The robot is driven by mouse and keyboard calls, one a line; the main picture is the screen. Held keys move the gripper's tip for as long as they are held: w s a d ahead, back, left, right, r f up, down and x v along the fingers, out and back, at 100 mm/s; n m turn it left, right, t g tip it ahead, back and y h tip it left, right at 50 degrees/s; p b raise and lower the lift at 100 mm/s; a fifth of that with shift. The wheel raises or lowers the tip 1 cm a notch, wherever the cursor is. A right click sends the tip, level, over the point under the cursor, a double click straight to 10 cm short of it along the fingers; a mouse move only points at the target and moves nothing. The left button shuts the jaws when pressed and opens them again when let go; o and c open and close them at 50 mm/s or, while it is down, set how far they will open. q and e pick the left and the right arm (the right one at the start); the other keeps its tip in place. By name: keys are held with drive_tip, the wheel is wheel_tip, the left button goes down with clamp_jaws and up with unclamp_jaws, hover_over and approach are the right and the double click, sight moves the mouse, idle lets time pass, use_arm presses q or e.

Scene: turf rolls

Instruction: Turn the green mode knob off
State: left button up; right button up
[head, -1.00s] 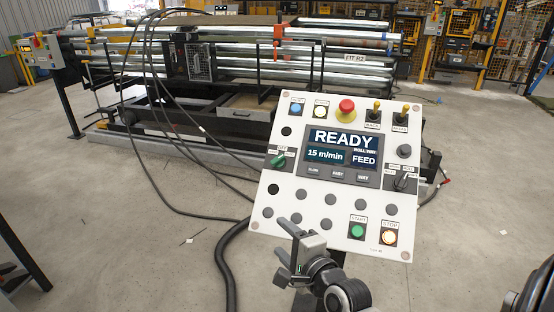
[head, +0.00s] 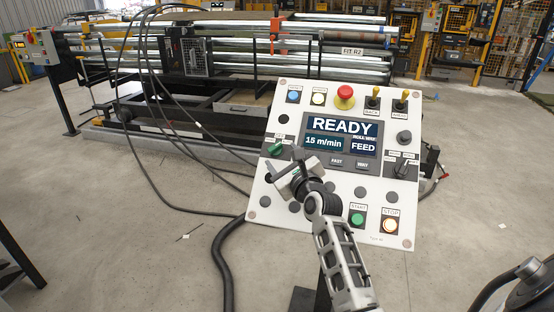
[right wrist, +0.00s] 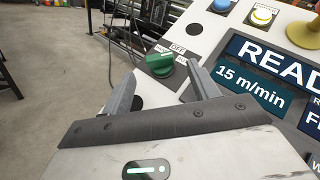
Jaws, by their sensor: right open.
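The green mode knob (head: 275,149) sits at the left edge of the white control panel (head: 340,228), on a dark plate. It also shows in the right wrist view (right wrist: 160,63), with an OFF label above it and other labels at its sides. My right gripper (head: 281,172) is open just below the knob in the head view. In the right wrist view its two fingers (right wrist: 158,88) point toward the knob, one on each side and short of it. Nothing is between the fingers. I cannot tell how far the fingertips are from the panel. My left gripper is not in view.
The panel screen (head: 341,136) reads READY, 15 m/min and FEED. A red emergency button (head: 345,92), a black selector (head: 401,169), a green start button (head: 357,218) and a lit stop button (head: 390,225) share the panel. A black cable (head: 222,262) runs on the floor at left.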

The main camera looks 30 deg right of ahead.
sight(276, 149)
drive_tip(key=b+x, duration=0.1)
drive_tip(key=x, duration=0.1)
drive_tip(key=b+x, duration=0.1)
drive_tip(key=x, duration=0.1)
drive_tip(key=shift+f, duration=0.2)
drive_tip(key=shift+w+d+r, duration=0.1)
drive_tip(key=shift+w+r, duration=0.05)
drive_tip(key=shift+w, duration=0.2)
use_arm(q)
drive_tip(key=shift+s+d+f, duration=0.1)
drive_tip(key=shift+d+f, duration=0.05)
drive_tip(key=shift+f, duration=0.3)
use_arm(e)
drive_tip(key=c, duration=1)
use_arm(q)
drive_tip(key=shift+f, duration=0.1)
